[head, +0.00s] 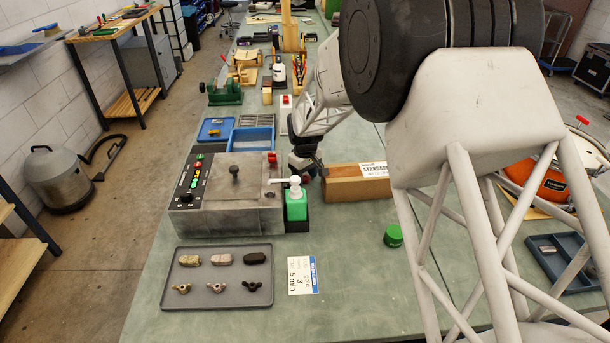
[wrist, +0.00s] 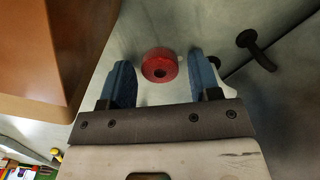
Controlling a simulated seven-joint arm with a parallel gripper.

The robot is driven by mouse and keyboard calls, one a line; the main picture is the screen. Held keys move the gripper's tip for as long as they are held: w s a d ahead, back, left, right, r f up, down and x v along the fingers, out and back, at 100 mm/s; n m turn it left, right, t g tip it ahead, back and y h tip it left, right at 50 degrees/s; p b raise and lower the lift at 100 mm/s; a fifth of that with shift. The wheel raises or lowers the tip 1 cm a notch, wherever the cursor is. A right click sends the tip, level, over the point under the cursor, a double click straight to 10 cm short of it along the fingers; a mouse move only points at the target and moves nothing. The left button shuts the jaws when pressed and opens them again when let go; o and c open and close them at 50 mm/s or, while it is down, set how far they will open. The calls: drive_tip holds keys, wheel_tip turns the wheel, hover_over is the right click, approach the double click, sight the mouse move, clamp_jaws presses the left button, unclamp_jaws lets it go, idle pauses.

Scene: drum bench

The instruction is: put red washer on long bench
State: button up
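In the wrist view the red washer (wrist: 160,60), a thick ring with a dark centre hole, lies on a pale green-grey surface between the blue fingers of my gripper (wrist: 160,72). A gap shows on each side of it, so the gripper is open around it and not clamped. In the head view my gripper (head: 308,170) is low over the long bench (head: 350,270), between the grey machine and a brown box. I cannot make out the washer in the head view.
The brown box (head: 345,188) stands close beside my gripper, and the grey machine (head: 230,190) with a green bottle (head: 295,204) is on its other side. A grey tray (head: 218,298) with small parts and a green cap (head: 393,236) are nearer.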

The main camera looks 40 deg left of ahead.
sight(305, 177)
drive_tip(key=shift+r, duration=0.15)
wheel_tip(305, 177, up, 12)
idle(1.0)
idle(0.8)
